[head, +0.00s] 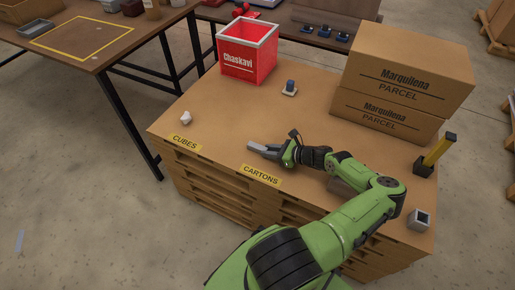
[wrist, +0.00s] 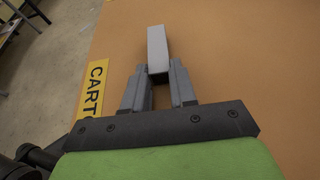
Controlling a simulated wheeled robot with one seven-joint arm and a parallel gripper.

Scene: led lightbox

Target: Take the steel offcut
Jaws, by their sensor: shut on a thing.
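A plain light-grey bar, which looks like the steel offcut (wrist: 157,45), sits between the fingertips of my gripper (wrist: 158,78). In the wrist view it sticks out beyond the fingers, and its near end is between the tips. In the head view, the steel offcut (head: 255,146) shows at the left end of my gripper (head: 268,150), near the table's front edge and behind the CARTONS label (head: 261,175). My gripper is shut on it. I cannot tell whether the bar touches the tabletop.
A red Chaskavi crate (head: 247,62) stands at the back left, with a small blue-and-grey object (head: 289,88) to its right. Stacked parcels (head: 403,75) fill the back right. A yellow post (head: 439,149) and hollow grey block (head: 419,218) stand right. A white lump (head: 185,118) lies left.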

